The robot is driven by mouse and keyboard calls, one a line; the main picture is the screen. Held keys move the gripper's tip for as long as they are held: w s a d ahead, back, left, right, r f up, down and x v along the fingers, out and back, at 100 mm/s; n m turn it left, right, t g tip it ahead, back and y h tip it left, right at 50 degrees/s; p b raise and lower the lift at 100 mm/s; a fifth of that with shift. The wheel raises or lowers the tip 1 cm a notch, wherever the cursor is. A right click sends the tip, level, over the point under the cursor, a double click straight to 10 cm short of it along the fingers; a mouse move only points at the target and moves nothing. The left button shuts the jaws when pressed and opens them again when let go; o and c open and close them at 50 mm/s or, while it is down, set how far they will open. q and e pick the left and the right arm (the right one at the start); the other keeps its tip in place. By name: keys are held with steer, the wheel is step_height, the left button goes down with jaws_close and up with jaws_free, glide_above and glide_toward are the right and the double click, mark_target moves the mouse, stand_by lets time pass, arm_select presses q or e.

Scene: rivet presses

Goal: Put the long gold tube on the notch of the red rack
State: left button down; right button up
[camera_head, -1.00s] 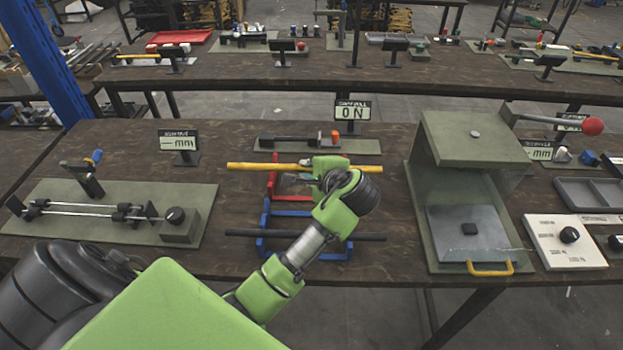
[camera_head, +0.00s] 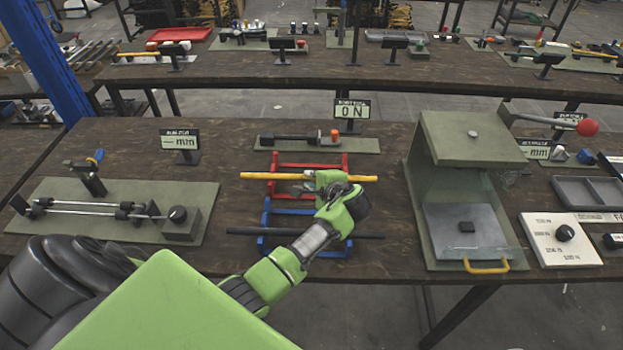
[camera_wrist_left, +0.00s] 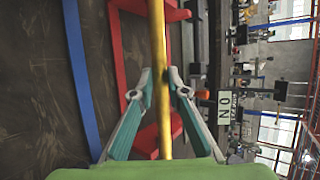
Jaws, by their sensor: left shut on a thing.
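The long gold tube (camera_head: 270,176) lies left to right across the red rack (camera_head: 300,158). In the left wrist view the tube (camera_wrist_left: 158,40) runs between the fingers, and red rack parts (camera_wrist_left: 119,60) show on both sides of it. The fingertips also show in the wrist view (camera_wrist_left: 160,82). The hand hides the rack's right side, so I cannot tell whether the tube touches the notch. My right gripper is out of view.
A blue rack (camera_head: 267,216) with a dark tube (camera_head: 255,231) across it stands in front of the red rack. A press with a clear guard (camera_head: 470,150) stands to the right. A fixture plate (camera_head: 125,235) lies to the left. A force gauge (camera_head: 295,139) lies behind.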

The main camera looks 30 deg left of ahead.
arm_select(q)
steer(key=c, duration=2)
jaws_free()
steer(key=shift+d, duration=0.1)
steer(key=b+v, duration=0.1)
steer(key=v, duration=1.1)
